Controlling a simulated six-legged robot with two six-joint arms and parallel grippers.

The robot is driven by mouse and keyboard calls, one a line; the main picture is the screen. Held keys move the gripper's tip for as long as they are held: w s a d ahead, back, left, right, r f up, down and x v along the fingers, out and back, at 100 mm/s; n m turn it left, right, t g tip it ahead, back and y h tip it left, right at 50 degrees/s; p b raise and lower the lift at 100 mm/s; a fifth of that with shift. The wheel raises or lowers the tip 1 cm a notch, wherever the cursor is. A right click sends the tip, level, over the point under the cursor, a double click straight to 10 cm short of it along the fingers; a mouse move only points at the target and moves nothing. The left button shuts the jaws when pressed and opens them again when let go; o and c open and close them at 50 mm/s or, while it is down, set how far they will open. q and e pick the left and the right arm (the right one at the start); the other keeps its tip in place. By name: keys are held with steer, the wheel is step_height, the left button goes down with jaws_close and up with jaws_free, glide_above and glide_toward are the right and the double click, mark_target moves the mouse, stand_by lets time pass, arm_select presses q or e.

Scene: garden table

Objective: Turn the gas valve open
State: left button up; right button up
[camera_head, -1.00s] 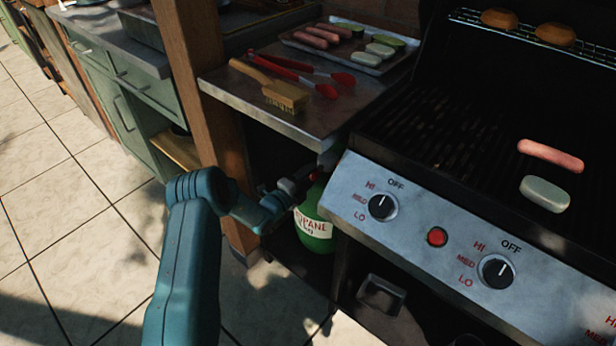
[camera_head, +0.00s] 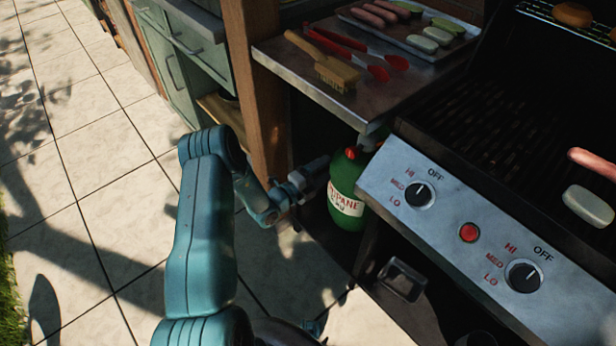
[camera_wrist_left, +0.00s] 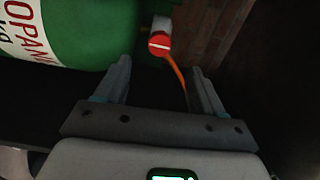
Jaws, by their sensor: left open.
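The green propane tank (camera_head: 345,205) stands in the dark bay under the side shelf, left of the grill. Its red valve (camera_head: 350,154) shows at the top of the tank. In the left wrist view the red valve knob (camera_wrist_left: 160,44) has a pale bar across it, and the green tank (camera_wrist_left: 80,30) fills the upper left. My left gripper (camera_head: 322,172) is beside the tank on its left. In the left wrist view the left gripper (camera_wrist_left: 160,65) is open, with the knob just beyond and between its fingertips, apparently not touching. My right gripper is not in view.
An orange hose (camera_wrist_left: 177,72) runs from the valve between my fingers. A wooden post (camera_head: 262,100) stands close behind my left arm. The metal side shelf (camera_head: 330,85) overhangs the tank; the grill's control panel (camera_head: 460,225) is to the right. Paved floor (camera_head: 90,220) is clear at left.

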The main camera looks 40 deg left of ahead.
arm_select(q)
steer(key=s, duration=0.6)
steer(key=shift+a+p, duration=0.2)
steer(key=shift+p, duration=0.15)
